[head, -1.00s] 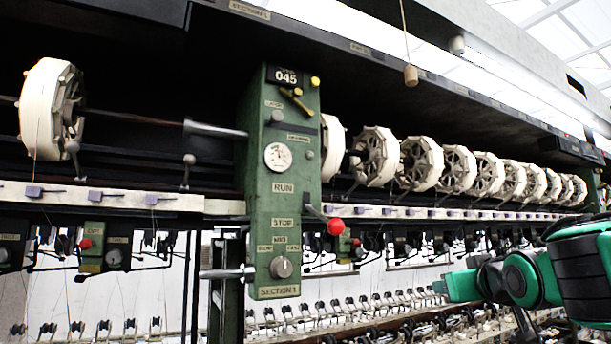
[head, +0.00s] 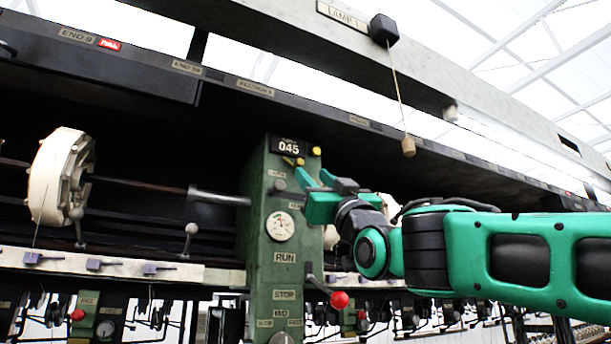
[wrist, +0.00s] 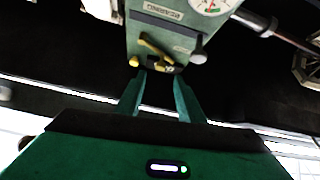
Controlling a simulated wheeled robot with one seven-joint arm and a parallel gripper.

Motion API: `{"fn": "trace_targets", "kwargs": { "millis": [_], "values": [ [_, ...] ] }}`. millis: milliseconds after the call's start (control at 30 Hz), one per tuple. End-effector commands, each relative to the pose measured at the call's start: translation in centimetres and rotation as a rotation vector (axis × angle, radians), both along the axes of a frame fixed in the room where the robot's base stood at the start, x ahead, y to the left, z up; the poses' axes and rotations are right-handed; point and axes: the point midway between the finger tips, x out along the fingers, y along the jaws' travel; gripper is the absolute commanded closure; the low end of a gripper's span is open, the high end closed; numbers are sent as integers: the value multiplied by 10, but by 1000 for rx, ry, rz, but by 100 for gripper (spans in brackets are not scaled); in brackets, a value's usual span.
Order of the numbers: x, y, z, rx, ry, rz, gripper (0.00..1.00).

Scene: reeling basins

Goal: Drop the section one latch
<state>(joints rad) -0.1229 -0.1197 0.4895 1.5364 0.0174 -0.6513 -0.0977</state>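The green section 1 control box (head: 275,235) carries the 045 plate, a dial and RUN and STOP labels. Near its top is a small brass lever (head: 293,161), which looks like the latch; my gripper partly crowds this area in the head view. In the wrist view the box appears inverted, and the brass lever (wrist: 155,48) sits slanted just beyond the fingertips. My gripper (head: 316,188) is at the upper right front of the box. In the wrist view its fingers (wrist: 160,76) are apart with nothing between them. Contact with the lever cannot be made out.
A red-knobbed lever (head: 338,299) juts from the box's right side below my arm. A wooden pull (head: 408,146) hangs on a cord above my arm. A white reel (head: 58,178) is on the left shaft. A dark overhead beam (head: 240,85) runs above the box.

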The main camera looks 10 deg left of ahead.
Motion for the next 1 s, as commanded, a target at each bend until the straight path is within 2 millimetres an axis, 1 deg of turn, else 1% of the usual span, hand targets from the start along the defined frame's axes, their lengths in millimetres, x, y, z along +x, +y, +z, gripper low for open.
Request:
{"fn": "trace_targets", "kwargs": {
  "millis": [33, 200, 400, 667, 900, 933, 967, 1000],
  "values": [
    [6, 4, 6, 2, 0, 2, 65],
    [20, 15, 24, 2, 1, 4, 65],
    [33, 24, 39, 0, 1, 1, 65],
    [38, 29, 47, -1, 2, 0, 65],
    [39, 29, 47, -2, 1, -1, 65],
    [39, 29, 47, -2, 1, -1, 70],
    [39, 29, 47, -2, 1, -1, 77],
    [39, 29, 47, -2, 1, -1, 87]
  ]
}}
